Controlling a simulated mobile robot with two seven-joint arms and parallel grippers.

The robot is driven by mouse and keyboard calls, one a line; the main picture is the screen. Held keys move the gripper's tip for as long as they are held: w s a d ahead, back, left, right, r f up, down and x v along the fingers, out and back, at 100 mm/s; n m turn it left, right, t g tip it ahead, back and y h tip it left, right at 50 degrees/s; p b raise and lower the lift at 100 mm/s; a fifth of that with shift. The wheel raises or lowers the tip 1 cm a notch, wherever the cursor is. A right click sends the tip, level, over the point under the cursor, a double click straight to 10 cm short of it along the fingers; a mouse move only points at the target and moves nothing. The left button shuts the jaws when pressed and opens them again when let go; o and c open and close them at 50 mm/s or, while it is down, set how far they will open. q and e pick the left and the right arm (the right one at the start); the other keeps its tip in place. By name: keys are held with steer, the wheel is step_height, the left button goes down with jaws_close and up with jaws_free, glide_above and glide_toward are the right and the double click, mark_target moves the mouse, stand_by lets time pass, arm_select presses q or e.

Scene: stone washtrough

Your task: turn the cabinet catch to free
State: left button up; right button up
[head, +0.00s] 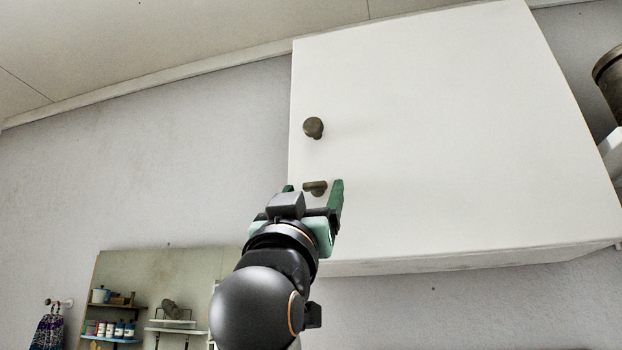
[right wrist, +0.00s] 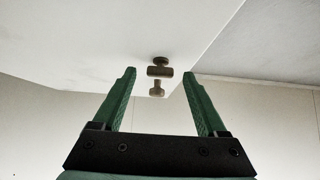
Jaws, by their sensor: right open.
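The cabinet catch (head: 315,186) is a small dark bronze piece low on the left side of the white cabinet door (head: 430,130). Its bar lies about level in the head view. My right gripper (head: 312,187) is open, its green fingers on either side of the catch. In the right wrist view the catch (right wrist: 160,71) shows between the open fingertips (right wrist: 159,74), with a gap on both sides. I cannot tell how far the fingertips are from the door. My left gripper is not in view.
A round bronze knob (head: 313,128) sits on the door just above the catch. A metal pot (head: 608,80) stands at the far right. A board with small shelves (head: 120,308) is at the lower left. The wall left of the cabinet is clear.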

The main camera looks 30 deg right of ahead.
steer(key=shift+w+d+r, duration=0.2)
steer(key=shift+d+r, duration=0.05)
steer(key=shift+c, duration=0.2)
jaws_close()
stand_by(0.4)
